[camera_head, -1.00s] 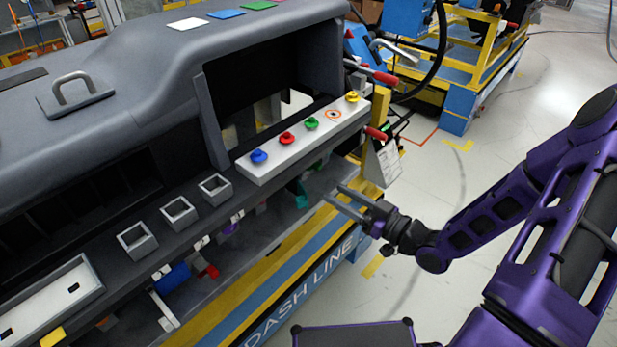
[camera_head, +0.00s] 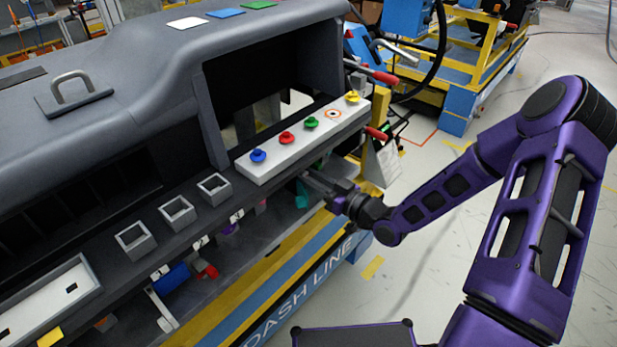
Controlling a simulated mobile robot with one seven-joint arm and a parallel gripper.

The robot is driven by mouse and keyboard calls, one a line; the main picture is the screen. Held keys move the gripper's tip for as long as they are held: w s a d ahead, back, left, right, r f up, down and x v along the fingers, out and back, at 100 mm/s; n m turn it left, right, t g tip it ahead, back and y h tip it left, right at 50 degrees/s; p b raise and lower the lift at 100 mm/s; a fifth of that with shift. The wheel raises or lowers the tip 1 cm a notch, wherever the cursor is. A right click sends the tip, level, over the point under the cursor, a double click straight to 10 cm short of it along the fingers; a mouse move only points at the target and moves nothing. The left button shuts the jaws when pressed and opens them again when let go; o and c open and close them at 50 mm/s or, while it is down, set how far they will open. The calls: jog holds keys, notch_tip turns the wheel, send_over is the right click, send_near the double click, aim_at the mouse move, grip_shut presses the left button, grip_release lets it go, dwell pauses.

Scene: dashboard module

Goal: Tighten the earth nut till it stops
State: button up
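I cannot pick out the earth nut for certain; it is too small or hidden under the dashboard edge. A teal part (camera_head: 301,196) shows low under the ledge, just below and left of my fingertips. My gripper (camera_head: 310,181) reaches in from the right, beneath the white button panel (camera_head: 262,172), with its fingertips close to the underside of the ledge. The fingers overlap in this view, so their gap and anything between them cannot be made out.
Red-tipped handles (camera_head: 376,133) stick out at the panel's right end. Open floor (camera_head: 430,275) lies to the right.

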grip_shut()
